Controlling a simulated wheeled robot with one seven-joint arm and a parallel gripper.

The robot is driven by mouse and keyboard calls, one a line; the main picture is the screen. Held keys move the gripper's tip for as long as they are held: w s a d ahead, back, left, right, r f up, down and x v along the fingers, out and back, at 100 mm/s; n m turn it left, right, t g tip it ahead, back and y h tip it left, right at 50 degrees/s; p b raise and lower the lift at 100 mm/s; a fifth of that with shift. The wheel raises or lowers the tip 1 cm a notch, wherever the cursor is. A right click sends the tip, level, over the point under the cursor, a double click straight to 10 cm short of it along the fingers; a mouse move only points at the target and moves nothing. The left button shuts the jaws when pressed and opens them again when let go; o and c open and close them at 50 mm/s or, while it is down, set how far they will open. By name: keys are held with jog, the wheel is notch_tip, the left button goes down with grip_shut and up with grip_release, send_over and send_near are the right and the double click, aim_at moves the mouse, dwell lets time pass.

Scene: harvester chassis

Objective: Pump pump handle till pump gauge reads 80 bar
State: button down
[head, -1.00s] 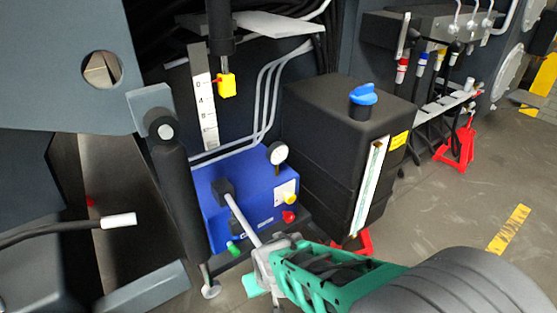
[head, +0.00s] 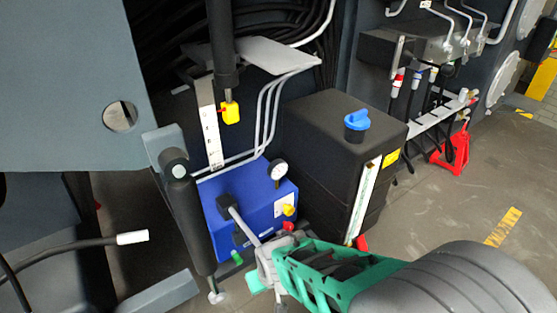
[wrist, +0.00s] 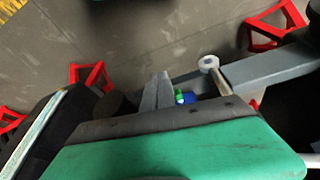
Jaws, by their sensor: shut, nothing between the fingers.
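The blue pump (head: 262,205) stands at the chassis foot, with a small round white gauge (head: 278,168) on top; its reading is too small to tell. The grey pump handle (head: 244,224) runs from a black pivot block towards my gripper (head: 262,268). My gripper is shut beside the handle's near end; whether it touches is hidden. In the wrist view, my green gripper body fills the bottom, a grey finger (wrist: 158,92) sticks up, and a bit of the blue pump (wrist: 191,99) shows beyond it.
A black tank (head: 330,150) with a blue cap stands right of the pump. A dark cylinder (head: 188,220) stands close on the left. A yellow pointer (head: 231,112) hangs by a white scale (head: 210,137). A red stand (head: 455,150) and open floor lie right.

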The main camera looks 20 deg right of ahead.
jog(key=shift+s+r, duration=0.1)
jog(key=shift+r, duration=0.55)
jog(key=shift+f, duration=0.1)
jog(key=s+f+b+x, duration=0.1)
jog(key=s+b+x, duration=0.1)
jog(key=b+x, duration=0.75)
notch_tip(320, 180, up, 13)
jog(key=p, duration=1.3)
jog(key=shift+p, duration=0.35)
jog(key=shift+r, duration=0.1)
